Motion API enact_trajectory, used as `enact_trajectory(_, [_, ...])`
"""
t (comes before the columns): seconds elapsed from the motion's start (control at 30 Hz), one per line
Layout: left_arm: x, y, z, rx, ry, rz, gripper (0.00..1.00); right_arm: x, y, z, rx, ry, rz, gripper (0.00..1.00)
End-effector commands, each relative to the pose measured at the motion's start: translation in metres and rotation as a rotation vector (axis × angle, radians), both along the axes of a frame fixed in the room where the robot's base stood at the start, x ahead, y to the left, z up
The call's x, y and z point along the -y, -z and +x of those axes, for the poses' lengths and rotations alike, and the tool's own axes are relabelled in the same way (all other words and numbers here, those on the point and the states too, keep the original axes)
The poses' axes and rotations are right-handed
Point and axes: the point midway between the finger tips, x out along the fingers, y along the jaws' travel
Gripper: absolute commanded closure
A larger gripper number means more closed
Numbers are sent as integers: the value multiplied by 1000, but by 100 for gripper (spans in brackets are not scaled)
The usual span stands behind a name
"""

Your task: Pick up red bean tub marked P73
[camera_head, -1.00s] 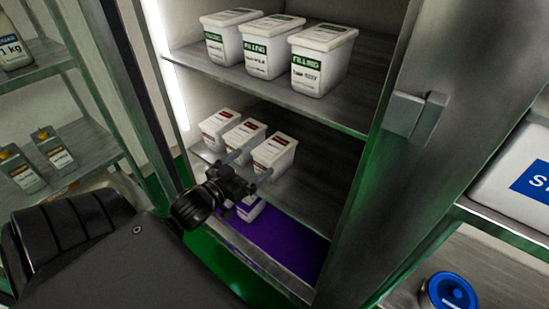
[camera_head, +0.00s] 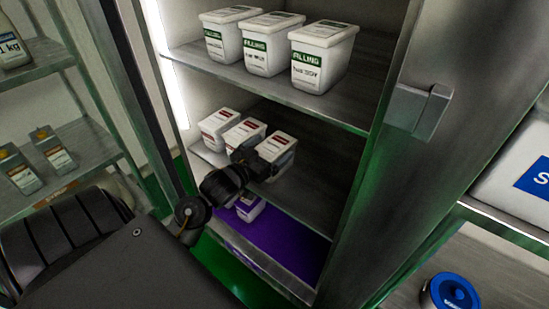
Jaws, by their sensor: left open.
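Three white tubs with dark red labels stand in a row on the cabinet's middle shelf: a left one (camera_head: 217,123), a middle one (camera_head: 243,133) and a right one (camera_head: 279,147). Their codes are too small to read, so I cannot tell which is P73. My left gripper (camera_head: 256,162) is open at the front of the right tub and hides part of its front and label. I cannot tell whether the fingers touch it. My right gripper is out of view.
Three green-labelled white tubs (camera_head: 319,62) stand on the shelf above. A purple-labelled tub (camera_head: 249,207) is on the purple bottom level. The cabinet door (camera_head: 387,165) stands at the right. The middle shelf (camera_head: 320,185) is bare right of the tubs.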

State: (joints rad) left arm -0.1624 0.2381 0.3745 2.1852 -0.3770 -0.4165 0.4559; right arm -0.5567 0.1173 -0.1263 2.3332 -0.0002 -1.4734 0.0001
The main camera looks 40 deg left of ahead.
Motion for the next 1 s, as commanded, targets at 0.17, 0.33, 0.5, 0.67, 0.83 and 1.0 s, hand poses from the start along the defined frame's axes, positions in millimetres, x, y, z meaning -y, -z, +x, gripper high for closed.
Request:
enact_trajectory(0.17, [0, 0, 0, 0, 0, 0, 12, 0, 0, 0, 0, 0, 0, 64])
enact_trajectory(0.33, [0, 0, 0, 0, 0, 0, 35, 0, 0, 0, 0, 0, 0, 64])
enact_trajectory(0.5, [0, 0, 0, 0, 0, 0, 57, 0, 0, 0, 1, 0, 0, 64])
enact_trajectory(0.67, [0, 0, 0, 0, -1, 0, 78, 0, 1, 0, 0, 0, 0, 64])
enact_trajectory(0.83, [0, -3, 0, 7, -1, 0, 80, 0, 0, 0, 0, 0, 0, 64])
enact_trajectory(1.0, [0, -5, 0, 7, 0, 1, 80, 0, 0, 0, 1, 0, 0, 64])
